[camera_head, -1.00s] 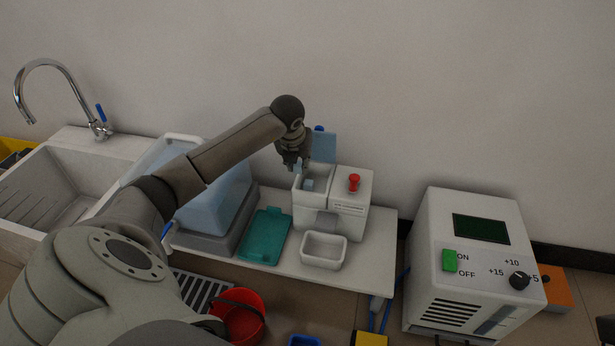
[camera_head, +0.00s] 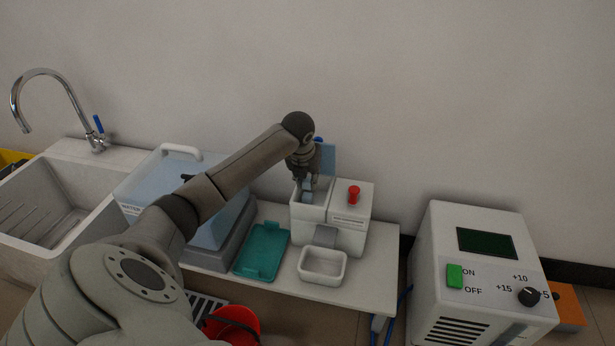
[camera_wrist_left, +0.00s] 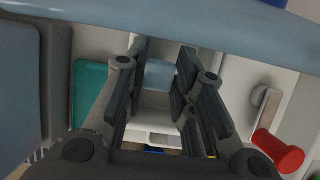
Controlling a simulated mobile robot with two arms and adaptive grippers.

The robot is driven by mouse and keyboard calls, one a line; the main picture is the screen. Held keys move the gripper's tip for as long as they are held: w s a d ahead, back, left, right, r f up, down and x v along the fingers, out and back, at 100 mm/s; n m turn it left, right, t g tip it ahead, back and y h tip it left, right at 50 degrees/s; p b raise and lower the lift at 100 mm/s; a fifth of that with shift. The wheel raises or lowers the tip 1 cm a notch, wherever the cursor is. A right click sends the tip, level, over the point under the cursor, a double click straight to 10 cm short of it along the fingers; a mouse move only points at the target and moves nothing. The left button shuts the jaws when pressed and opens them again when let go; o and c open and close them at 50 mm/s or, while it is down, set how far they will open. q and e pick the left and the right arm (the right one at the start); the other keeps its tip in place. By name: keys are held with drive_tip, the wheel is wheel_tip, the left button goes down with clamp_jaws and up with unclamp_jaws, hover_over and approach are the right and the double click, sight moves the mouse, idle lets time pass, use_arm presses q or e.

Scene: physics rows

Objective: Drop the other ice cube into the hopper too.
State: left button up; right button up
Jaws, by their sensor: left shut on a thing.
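The white machine has an open-topped hopper (camera_head: 310,212) on its left half. My left gripper (camera_head: 308,187) reaches down into the hopper's mouth from above. It is shut on a pale blue ice cube (camera_wrist_left: 160,74), which shows between its fingertips in the left wrist view. The hopper's inside is mostly hidden by the fingers in the head view, so I cannot tell whether another cube lies there. My right gripper is not in view.
A blue raised lid (camera_head: 327,158) stands behind the hopper, and a red knob (camera_head: 354,194) is on its right. A white tray (camera_head: 323,266) sits in front. A teal lid (camera_head: 262,251) and a blue-sided bin (camera_head: 222,225) are to the left.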

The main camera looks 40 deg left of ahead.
use_arm(q)
drive_tip(key=shift+f, duration=0.2)
drive_tip(key=o, duration=0.9)
drive_tip(key=shift+c, duration=0.2)
drive_tip(key=shift+r, duration=0.3)
drive_tip(key=v, duration=1.1)
drive_tip(key=shift+s, duration=0.2)
drive_tip(key=shift+d+r, duration=0.1)
drive_tip(key=shift+d, duration=0.05)
